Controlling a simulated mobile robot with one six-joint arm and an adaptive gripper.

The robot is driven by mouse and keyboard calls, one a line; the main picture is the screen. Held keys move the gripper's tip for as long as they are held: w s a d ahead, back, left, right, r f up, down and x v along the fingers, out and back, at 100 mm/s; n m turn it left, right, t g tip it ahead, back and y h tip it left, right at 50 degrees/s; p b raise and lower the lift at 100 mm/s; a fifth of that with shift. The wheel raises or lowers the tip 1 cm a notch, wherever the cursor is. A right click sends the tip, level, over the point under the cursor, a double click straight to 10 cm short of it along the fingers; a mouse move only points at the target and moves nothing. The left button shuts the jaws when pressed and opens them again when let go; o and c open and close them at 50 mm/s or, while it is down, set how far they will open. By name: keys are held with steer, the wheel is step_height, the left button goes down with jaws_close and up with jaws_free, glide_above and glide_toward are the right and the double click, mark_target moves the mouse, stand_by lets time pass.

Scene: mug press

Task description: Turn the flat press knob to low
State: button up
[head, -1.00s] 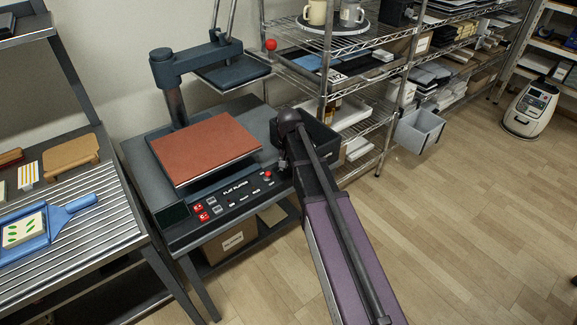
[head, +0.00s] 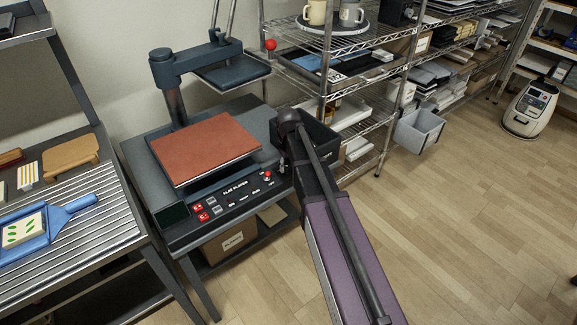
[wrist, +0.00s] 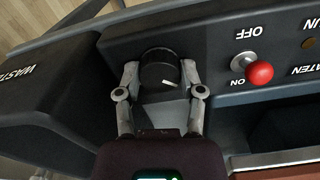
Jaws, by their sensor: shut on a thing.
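The flat press (head: 205,165) stands on a dark table, with a red-brown pad and its upper plate swung up and aside. In the wrist view its control panel (wrist: 215,40) appears upside down. The black round knob (wrist: 158,68) there has a white pointer mark near its lower edge. My gripper (wrist: 160,78) has a finger on each side of the knob and is shut on it. In the head view my arm hides the knob and the gripper. No setting marks around the knob are readable.
A red-tipped ON/OFF toggle (wrist: 258,71) sits beside the knob on the panel. A dark waste bin (wrist: 45,75) is on the other side. A wire shelf (head: 330,90) stands right of the press, and a slatted table (head: 90,225) stands left.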

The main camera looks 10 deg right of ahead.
mark_target(288, 166)
steer(key=o, duration=1.2)
steer(key=shift+c, duration=0.2)
steer(key=shift+m, duration=0.3)
steer(key=m, duration=0.9)
step_height(288, 166, up, 14)
steer(key=p, duration=1.4)
steer(key=s+d+r+n+p, duration=0.1)
steer(key=s+n, duration=0.2)
steer(key=s, duration=0.6)
steer(key=s+r+n+p, duration=0.2)
steer(key=s+n, duration=0.1)
steer(key=s, duration=0.6)
steer(key=shift+s+d+n, duration=0.25)
steer(key=shift+d+n, duration=0.05)
steer(key=shift+d, duration=0.05)
steer(key=shift+r, duration=0.1)
